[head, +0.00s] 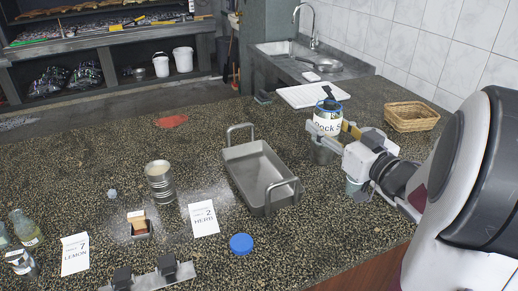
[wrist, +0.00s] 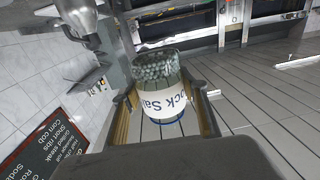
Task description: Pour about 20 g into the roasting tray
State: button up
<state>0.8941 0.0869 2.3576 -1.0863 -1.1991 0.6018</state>
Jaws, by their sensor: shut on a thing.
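My gripper (head: 350,135) is shut on a glass jar (head: 328,122) with a white label reading in part "ock S", and holds it at the right of the counter. The jar looks roughly upright in the head view. In the wrist view the jar (wrist: 160,92) sits between both fingers, with whitish grains showing through the glass. The metal roasting tray (head: 256,172) with two raised handles stands left of the gripper and apart from it. Its visible floor looks bare. A round blue lid (head: 241,243) lies on the counter in front of the tray.
Metal cups (head: 322,153) stand below and beside the jar. A wicker basket (head: 411,116) and white drainer (head: 313,94) are behind.

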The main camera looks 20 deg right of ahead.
jog(key=w+a, duration=1.9)
jog(key=w, duration=0.1)
notch_tip(320, 180, down, 12)
jog(key=shift+w+r, duration=0.15)
jog(key=shift+w, duration=0.05)
dwell(0.4)
jog(key=shift+d+r, duration=0.1)
jog(key=shift+r, duration=0.05)
jog(key=shift+s+d+r+m+t+h, duration=0.1)
jog(key=shift+d+m+t+h, duration=0.6)
jog(key=shift+m, duration=3)
jog(key=shift+s+d+r+m+t+h, duration=0.2)
jog(key=shift+m+h, duration=0.85)
jog(key=shift+m, duration=2.65)
jog(key=shift+d+m+t+h, duration=0.5)
jog(key=shift+m+h, duration=0.35)
jog(key=shift+m, duration=2.85)
